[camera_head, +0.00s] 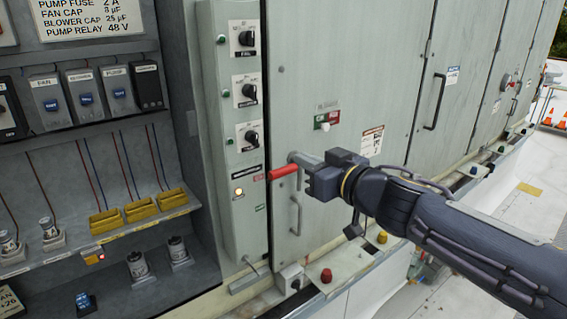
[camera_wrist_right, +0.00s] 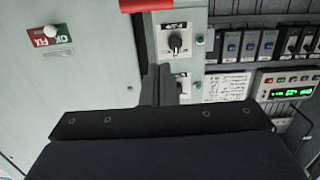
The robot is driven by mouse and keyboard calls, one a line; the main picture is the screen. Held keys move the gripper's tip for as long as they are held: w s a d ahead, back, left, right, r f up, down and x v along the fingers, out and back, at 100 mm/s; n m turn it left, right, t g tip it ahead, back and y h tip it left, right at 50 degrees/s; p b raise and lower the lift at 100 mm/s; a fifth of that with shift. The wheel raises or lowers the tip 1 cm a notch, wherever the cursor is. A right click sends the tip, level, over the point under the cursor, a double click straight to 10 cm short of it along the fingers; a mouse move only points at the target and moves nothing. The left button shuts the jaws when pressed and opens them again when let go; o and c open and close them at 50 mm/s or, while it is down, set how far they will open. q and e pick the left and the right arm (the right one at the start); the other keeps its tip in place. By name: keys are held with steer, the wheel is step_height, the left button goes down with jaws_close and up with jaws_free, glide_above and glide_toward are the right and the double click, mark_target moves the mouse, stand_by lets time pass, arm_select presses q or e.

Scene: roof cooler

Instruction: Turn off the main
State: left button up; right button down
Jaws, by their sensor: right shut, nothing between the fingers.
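A red lever handle (camera_head: 284,172) sticks out to the left on the front of the grey cabinet, by the seam with a narrow switch panel. Its red grip also shows at the top edge of the right wrist view (camera_wrist_right: 148,5). My right gripper (camera_head: 309,178) is at the right end of the handle, very close to it; I cannot tell whether they touch. In the right wrist view its dark fingers (camera_wrist_right: 158,84) are together and hold nothing. My left gripper is not in view.
The narrow panel (camera_head: 246,215) carries several black rotary knobs and a lit lamp (camera_head: 238,191). Left is an open bay with fuses and yellow terminal blocks (camera_head: 140,209). A vertical door handle (camera_head: 296,216) is below the lever. A green-red sign (camera_head: 327,119) is above my right gripper.

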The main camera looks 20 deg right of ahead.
glide_above(280, 170)
steer(key=shift+w+a+f, duration=0.1)
steer(key=shift+f, duration=0.4)
step_height(280, 170, down, 2)
steer(key=shift+f+b, duration=0.25)
steer(key=shift+b, duration=0.85)
steer(key=shift+s+d+f+b, duration=0.25)
steer(key=shift+s+f+b, duration=0.05)
steer(key=shift+s+f, duration=0.25)
